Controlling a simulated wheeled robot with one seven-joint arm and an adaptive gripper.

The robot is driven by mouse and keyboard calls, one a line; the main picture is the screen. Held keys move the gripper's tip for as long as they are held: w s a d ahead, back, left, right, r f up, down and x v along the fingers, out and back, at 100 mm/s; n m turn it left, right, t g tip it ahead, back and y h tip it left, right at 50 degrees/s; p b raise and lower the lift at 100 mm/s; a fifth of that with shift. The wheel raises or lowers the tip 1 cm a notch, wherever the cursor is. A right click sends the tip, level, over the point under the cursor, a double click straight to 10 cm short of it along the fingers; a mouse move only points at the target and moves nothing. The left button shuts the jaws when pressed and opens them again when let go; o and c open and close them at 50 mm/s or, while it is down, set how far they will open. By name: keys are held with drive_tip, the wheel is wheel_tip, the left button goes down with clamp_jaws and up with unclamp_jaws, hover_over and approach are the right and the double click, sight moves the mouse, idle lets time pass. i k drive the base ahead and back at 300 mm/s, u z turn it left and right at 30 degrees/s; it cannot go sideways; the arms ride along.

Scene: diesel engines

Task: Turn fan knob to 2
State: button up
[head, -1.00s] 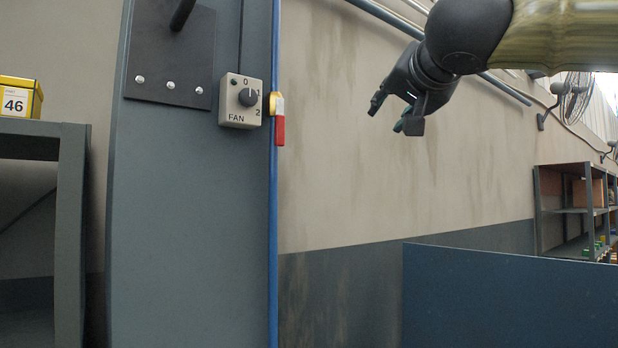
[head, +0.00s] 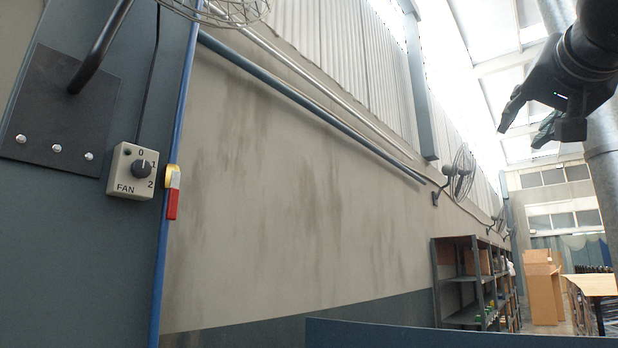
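The fan box (head: 131,172) is a small beige box labelled FAN with marks 0, 1 and 2, fixed to a grey-blue column at the left. My gripper (head: 521,136) is black, at the upper right, far from the box in the picture. Its fingers are apart with nothing seen between them. It does not touch the knob.
A blue panel edge (head: 420,335) crosses the bottom. Shelves (head: 465,285) stand farther back.

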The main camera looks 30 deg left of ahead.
sight(141, 168)
drive_tip(key=z, duration=0.1)
drive_tip(key=i, duration=0.5)
drive_tip(key=u, duration=2.3)
